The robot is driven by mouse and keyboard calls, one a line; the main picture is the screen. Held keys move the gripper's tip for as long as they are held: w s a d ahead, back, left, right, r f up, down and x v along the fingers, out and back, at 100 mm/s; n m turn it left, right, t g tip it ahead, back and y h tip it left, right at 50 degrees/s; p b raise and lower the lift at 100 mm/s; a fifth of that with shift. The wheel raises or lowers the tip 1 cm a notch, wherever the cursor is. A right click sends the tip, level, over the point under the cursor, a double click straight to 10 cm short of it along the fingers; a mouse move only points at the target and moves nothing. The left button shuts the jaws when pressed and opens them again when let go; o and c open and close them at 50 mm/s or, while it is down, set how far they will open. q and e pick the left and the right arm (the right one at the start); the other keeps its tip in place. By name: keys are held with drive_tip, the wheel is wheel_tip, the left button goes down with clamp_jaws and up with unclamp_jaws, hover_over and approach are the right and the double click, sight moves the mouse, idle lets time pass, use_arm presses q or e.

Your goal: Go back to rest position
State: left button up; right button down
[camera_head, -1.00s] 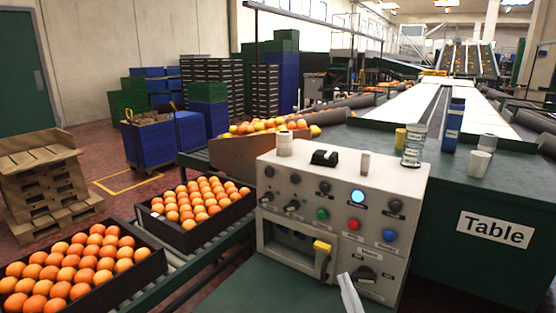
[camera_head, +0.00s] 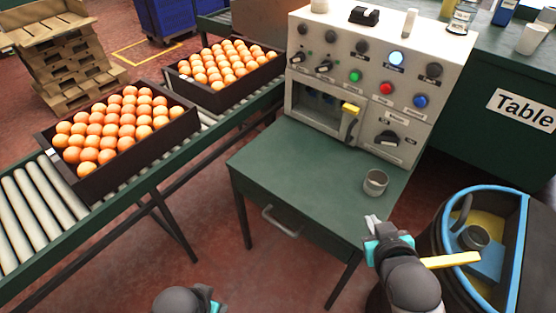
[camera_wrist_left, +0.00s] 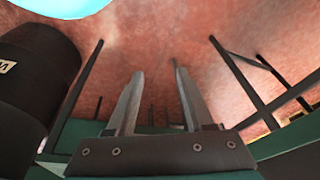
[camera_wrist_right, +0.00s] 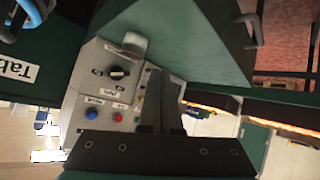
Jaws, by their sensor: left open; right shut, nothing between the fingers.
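My right gripper (camera_head: 372,224) is shut and empty in the head view, just in front of the small green table (camera_head: 290,165). Its closed fingers (camera_wrist_right: 162,100) point at the control panel in the right wrist view. My left arm (camera_head: 190,300) shows only at the bottom edge of the head view, with its fingertips out of sight there. In the left wrist view the left gripper (camera_wrist_left: 157,100) is open and empty, with table legs and red floor beyond it.
A grey cup (camera_head: 375,183) stands on the green table near my right gripper. The control panel (camera_head: 375,75) stands behind it. A blue-rimmed bin (camera_head: 520,215) is at right. Two orange crates (camera_head: 130,155) (camera_head: 270,72) sit on the roller conveyor (camera_head: 40,205) at left.

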use_arm(q)
drive_tip(key=w+v, duration=0.2)
drive_tip(key=v, duration=1.1)
use_arm(e)
drive_tip(key=s+a+f+g, duration=0.15)
drive_tip(key=s+g, duration=0.55)
drive_tip(key=s, duration=0.9)
use_arm(q)
wheel_tip(320, 180, down, 21)
drive_tip(key=a, duration=0.1)
use_arm(e)
wheel_tip(320, 180, down, 22)
drive_tip(key=d+g, duration=0.1)
drive_tip(key=d, duration=0.1)
use_arm(q)
drive_tip(key=s+a+f, duration=0.3)
drive_tip(key=s+f, duration=0.2)
drive_tip(key=f, duration=0.1)
drive_tip(key=s+a+f+p, duration=0.1)
drive_tip(key=s+a+f, duration=0.1)
drive_tip(key=s+f, duration=0.4)
drive_tip(key=shift+s+a+f+g+y, duration=0.3)
drive_tip(key=shift+a+f+y, duration=0.1)
use_arm(e)
drive_tip(key=s+d+f, duration=0.5)
drive_tip(key=s+f, duration=0.6)
drive_tip(key=f, duration=0.1)
drive_tip(key=shift+s+d+f, duration=0.15)
drive_tip(key=shift+s+f, duration=0.05)
drive_tip(key=shift+s, duration=0.15)
